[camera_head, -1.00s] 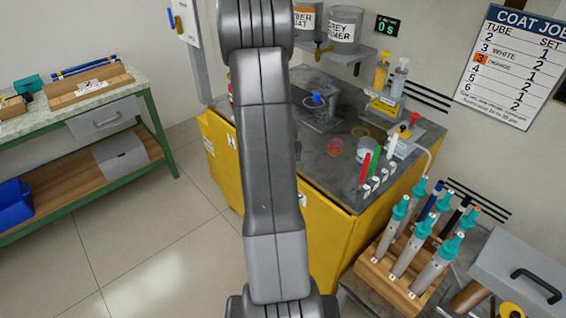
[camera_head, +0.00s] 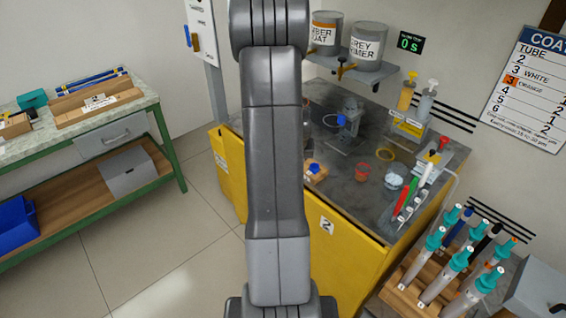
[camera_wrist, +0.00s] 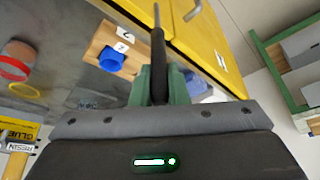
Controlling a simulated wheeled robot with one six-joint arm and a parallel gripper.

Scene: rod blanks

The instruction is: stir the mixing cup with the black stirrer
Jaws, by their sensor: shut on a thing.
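My gripper (camera_wrist: 166,85) has green fingers shut on the black stirrer (camera_wrist: 158,55), a dark rod with a pale tip at the top of the wrist view. In the head view my arm hides the gripper and stirrer. I cannot tell which is the mixing cup. The stirrer is apart from both.
A wooden block with a blue piece (camera_head: 316,171) sits at the bench's front edge, close to the stirrer in the wrist view. A rack of red, green and white sticks (camera_head: 412,197) stands right. Pump bottles (camera_head: 416,98) stand behind. Several teal-topped tubes (camera_head: 450,260) fill a wooden stand.

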